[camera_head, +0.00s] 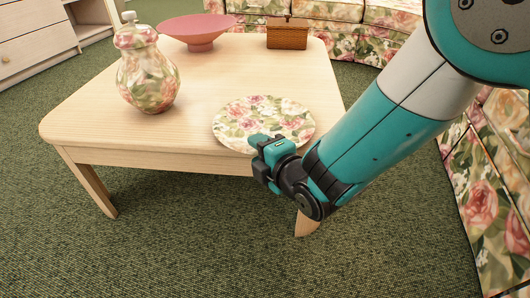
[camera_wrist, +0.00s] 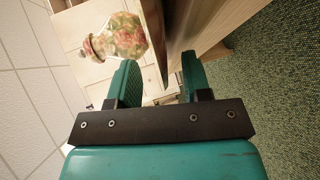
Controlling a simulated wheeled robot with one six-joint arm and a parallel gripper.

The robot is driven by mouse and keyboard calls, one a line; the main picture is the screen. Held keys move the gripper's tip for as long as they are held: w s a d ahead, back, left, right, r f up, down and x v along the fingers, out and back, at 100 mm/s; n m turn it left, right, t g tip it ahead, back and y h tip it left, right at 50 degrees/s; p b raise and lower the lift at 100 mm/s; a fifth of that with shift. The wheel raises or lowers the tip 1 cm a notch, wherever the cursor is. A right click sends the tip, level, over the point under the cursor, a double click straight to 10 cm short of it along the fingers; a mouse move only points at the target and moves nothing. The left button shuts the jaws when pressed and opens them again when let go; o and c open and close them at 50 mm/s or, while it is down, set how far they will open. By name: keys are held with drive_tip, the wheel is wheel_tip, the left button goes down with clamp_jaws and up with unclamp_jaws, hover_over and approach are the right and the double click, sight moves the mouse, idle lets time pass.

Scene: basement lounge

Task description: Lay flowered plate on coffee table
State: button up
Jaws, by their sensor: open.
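The flowered plate (camera_head: 262,115) appears to lie flat on the coffee table (camera_head: 90,117), at its front right part. My gripper (camera_head: 266,146) is at the plate's near rim, and its fingertips overlap the rim in the head view. In the wrist view my gripper (camera_wrist: 158,76) is open, with a clear gap between its two fingers. A thin edge shows between them, but I cannot tell whether it is the plate or the tabletop. Whether a finger touches the plate is also unclear.
A lidded flowered jar (camera_head: 149,75) stands on the table left of the plate; it also shows in the wrist view (camera_wrist: 122,37). A flowered sofa (camera_head: 478,185) is at the right.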

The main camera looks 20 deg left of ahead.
drive_tip(key=p+v, duration=1.3)
drive_tip(key=v, duration=0.4)
drive_tip(key=shift+d, duration=0.2)
idle(0.6)
